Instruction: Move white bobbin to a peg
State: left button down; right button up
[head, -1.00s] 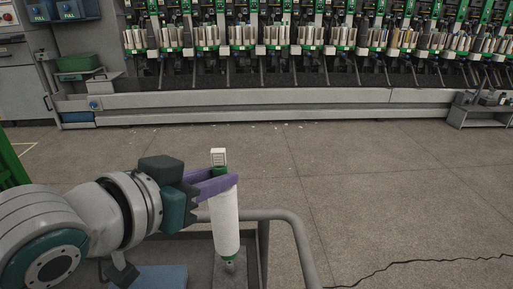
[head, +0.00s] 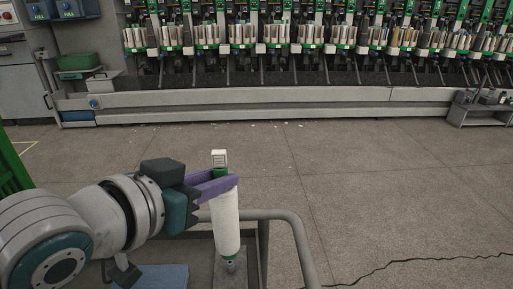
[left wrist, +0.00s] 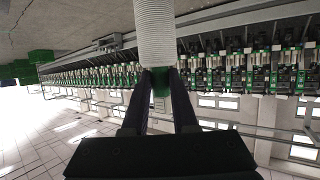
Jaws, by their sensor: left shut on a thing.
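The white bobbin (head: 226,222) hangs nearly upright, slightly tilted, in front of me in the head view. It has a green top end and a small white tag above it. My left gripper (head: 222,184), with purple fingers, is shut on the green end. In the left wrist view the white winding (left wrist: 155,30) and green end show between the dark fingers (left wrist: 160,85). A peg (head: 230,266) on a grey plate is directly below the bobbin's lower end; I cannot tell whether the bobbin is around it or just above it. My right gripper is out of view.
A grey tubular rail (head: 291,228) curves close to the right of the bobbin. A blue pad (head: 163,278) lies at lower left. The long winding machine (head: 300,98) with many bobbins stands across the back.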

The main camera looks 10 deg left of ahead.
aim_at(214, 209)
pick_arm(q)
jog(key=shift+f+b, duration=1.55)
jog(key=shift+f, duration=1.15)
jog(key=c, duration=0.6)
grip_release()
jog(key=shift+s+a+r, duration=0.1)
jog(key=shift+s+r, duration=0.1)
jog(key=shift+s, duration=0.15)
jog(key=p+v, duration=0.3)
jog(key=v, duration=0.6)
